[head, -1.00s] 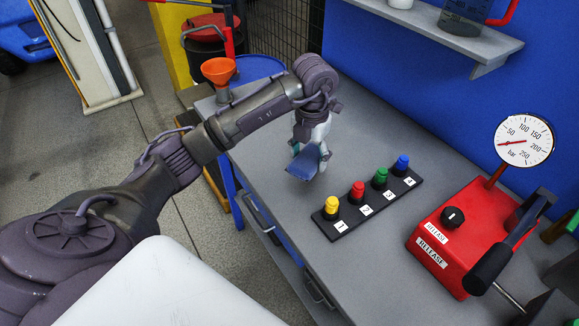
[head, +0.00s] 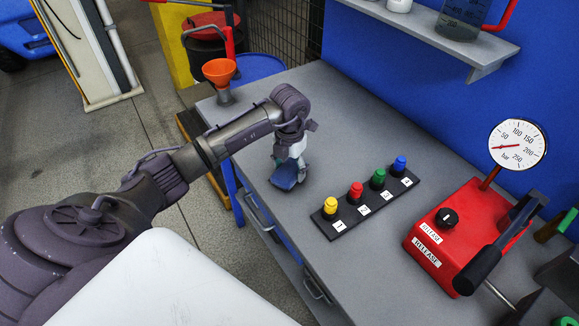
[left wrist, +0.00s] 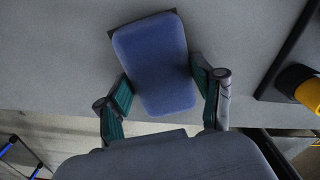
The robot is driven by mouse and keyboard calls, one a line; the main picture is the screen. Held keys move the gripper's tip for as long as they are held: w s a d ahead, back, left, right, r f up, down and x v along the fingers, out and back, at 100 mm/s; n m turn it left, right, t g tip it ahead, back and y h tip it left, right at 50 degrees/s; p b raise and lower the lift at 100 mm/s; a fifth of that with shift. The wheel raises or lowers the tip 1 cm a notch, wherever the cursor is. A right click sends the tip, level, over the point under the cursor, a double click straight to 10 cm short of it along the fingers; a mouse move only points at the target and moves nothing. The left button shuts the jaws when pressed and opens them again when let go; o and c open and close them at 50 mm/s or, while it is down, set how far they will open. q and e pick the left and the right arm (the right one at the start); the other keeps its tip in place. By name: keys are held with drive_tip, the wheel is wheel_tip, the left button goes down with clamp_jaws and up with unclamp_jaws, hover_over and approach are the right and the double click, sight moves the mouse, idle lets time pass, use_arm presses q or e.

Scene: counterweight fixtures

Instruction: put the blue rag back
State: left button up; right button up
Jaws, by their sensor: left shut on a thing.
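The blue rag (head: 285,178) is a small folded pad at the front left part of the grey bench, left of the button strip. In the left wrist view the rag (left wrist: 155,65) lies between the two fingers, with a thin dark border showing along its far edge. My left gripper (head: 289,164) is shut on it from above. It also shows in the left wrist view (left wrist: 163,84), a finger on each side of the rag. The rag looks low, close to the bench top; I cannot tell whether it touches. My right gripper is not in view.
A black strip (head: 345,226) with yellow, red, green and blue buttons lies right of the rag. A red pump (head: 440,240) with a gauge stands further right. An orange funnel (head: 219,71) is at the far left corner. The bench (head: 345,115) behind the gripper is clear.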

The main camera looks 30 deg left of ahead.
sight(290, 169)
use_arm(q)
drive_tip(key=shift+f, duration=0.2)
drive_tip(key=o, duration=1.1)
drive_tip(key=shift+r, duration=0.15)
drive_tip(key=shift+r, duration=0.2)
wheel_tip(290, 169, up, 12)
drive_tip(key=b, duration=0.2)
drive_tip(key=shift+f, duration=0.15)
